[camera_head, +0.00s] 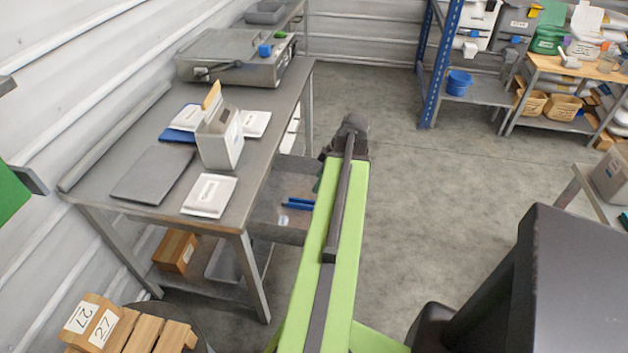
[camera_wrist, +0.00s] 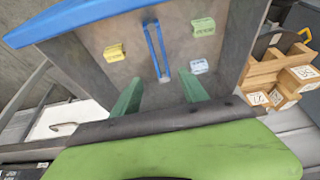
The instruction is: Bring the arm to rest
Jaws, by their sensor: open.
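My arm, green with a dark strip, reaches forward in the head view beside the grey workbench (camera_head: 152,190). Its far end is at the open grey drawer (camera_head: 270,222) under the bench's right side. My gripper (camera_wrist: 160,80) shows in the wrist view with two green fingers spread apart and nothing held between them. Beyond the fingertips is a grey surface (camera_wrist: 120,72) with a slim blue two-pronged item (camera_wrist: 157,50) and small yellow, green and blue labelled pieces. In the head view the arm hides most of the gripper.
On the bench stand a white box (camera_head: 219,147), white packets (camera_head: 209,196), a dark flat plate (camera_head: 153,175) and a grey machine (camera_head: 235,58). Wooden blocks (camera_head: 100,325) are at lower left. A blue-post shelf (camera_head: 440,65) stands back right.

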